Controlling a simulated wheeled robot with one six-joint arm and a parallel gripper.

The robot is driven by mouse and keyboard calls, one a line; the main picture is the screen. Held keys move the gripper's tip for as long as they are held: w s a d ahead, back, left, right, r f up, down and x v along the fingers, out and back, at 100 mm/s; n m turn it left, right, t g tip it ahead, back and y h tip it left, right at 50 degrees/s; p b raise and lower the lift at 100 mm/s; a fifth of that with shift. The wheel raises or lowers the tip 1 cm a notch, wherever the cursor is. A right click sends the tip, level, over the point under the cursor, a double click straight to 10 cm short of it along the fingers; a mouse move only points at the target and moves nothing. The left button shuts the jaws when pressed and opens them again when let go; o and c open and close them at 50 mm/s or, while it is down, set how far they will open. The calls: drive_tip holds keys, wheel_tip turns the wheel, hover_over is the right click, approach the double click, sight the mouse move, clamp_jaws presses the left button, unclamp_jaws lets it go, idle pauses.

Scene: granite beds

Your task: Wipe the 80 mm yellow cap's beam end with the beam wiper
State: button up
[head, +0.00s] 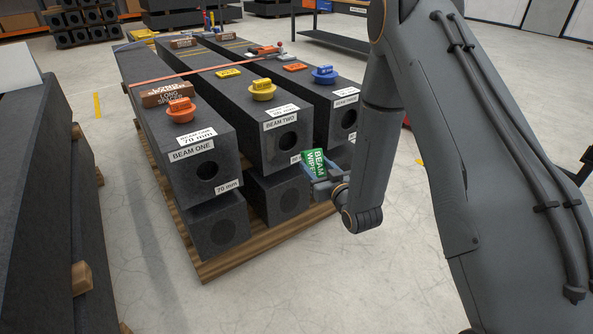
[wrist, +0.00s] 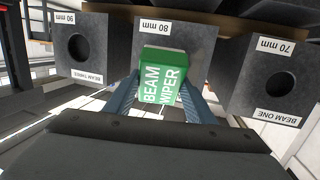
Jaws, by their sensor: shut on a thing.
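The yellow cap (head: 262,90) sits on top of the middle granite beam, BEAM TWO (head: 283,124). That beam's end face also shows in the wrist view, labelled 80 mm (wrist: 155,26). My gripper (head: 318,180) is shut on the green beam wiper (head: 314,163). In the wrist view, the blue-grey fingers hold the wiper (wrist: 162,75) from both sides, its label facing the camera. In that view the wiper covers much of the 80 mm end and hides its hole. In the head view, it is low and right of that end. I cannot tell whether it touches the granite.
BEAM ONE (head: 192,152), 70 mm, has an orange cap (head: 181,110). BEAM THREE (head: 345,118) has a blue cap (head: 325,75); its end reads 90 mm in the wrist view. Lower beams (head: 215,225) lie beneath on a wooden pallet (head: 265,238). The floor in front is clear.

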drive_tip(key=w+a+t+y+b, duration=0.1)
drive_tip(key=a+b, duration=0.1)
drive_tip(key=b, duration=0.2)
drive_tip(key=w+a+n+t+y+b, duration=0.1)
drive_tip(key=w+a+y+b, duration=0.1)
drive_tip(key=b, duration=0.3)
drive_tip(key=shift+w+f+t+y, duration=0.2)
drive_tip(key=shift+w+t+y, duration=0.1)
drive_tip(key=w+a+f+n+y+b, duration=0.1)
drive_tip(key=w+a+y+b, duration=0.2)
drive_tip(key=b, duration=0.6)
drive_tip(key=shift+w+a+f+n+t+b, duration=0.3)
drive_tip(key=shift+w+a+t, duration=0.1)
drive_tip(key=shift+w+a, duration=0.75)
drive_tip(key=shift+s, duration=0.1)
drive_tip(key=shift+w+a, duration=0.25)
drive_tip(key=shift+w, duration=0.05)
drive_tip(key=shift+w+a, duration=0.15)
drive_tip(key=shift+w, duration=0.05)
drive_tip(key=shift+r, duration=0.1)
